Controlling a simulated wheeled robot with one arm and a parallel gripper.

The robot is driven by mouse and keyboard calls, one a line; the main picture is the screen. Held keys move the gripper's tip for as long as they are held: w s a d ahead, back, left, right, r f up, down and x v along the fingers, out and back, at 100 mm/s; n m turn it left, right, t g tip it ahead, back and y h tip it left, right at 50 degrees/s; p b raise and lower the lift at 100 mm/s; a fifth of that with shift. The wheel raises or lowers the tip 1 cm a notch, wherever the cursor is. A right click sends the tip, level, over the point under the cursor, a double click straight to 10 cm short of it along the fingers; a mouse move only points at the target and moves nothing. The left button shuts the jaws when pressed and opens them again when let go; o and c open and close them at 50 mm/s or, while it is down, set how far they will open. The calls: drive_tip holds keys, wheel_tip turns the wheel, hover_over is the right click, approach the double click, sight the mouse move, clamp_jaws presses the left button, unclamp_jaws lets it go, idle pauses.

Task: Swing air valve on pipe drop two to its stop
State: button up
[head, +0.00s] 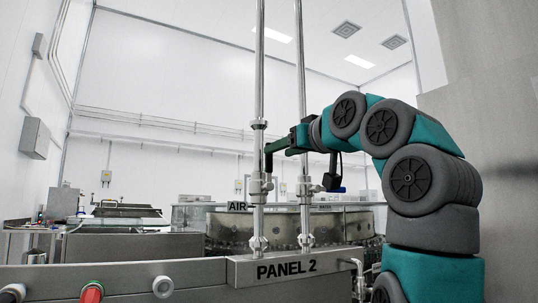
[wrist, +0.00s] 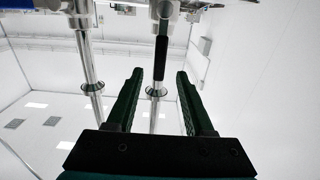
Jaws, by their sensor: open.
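My gripper (head: 273,147) is at the lever's upper end, coming from the right. In the wrist view, which is upside down, my gripper (wrist: 160,74) is open, with one finger on each side of the dark lever (wrist: 161,55). The lever's end lines up between the fingertips; I cannot tell whether either finger touches it.
The right pipe (head: 301,70) carries the water valve (head: 305,187) with a blue-tipped lever (head: 336,189), below my arm. The PANEL 2 box (head: 290,265) is beneath both pipes. A round washer (head: 235,230) stands behind.

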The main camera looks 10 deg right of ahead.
sight(269, 171)
drive_tip(key=p+x, duration=0.1)
drive_tip(key=x, duration=0.5)
drive_tip(key=shift+w, duration=0.2)
clamp_jaws()
idle(1.1)
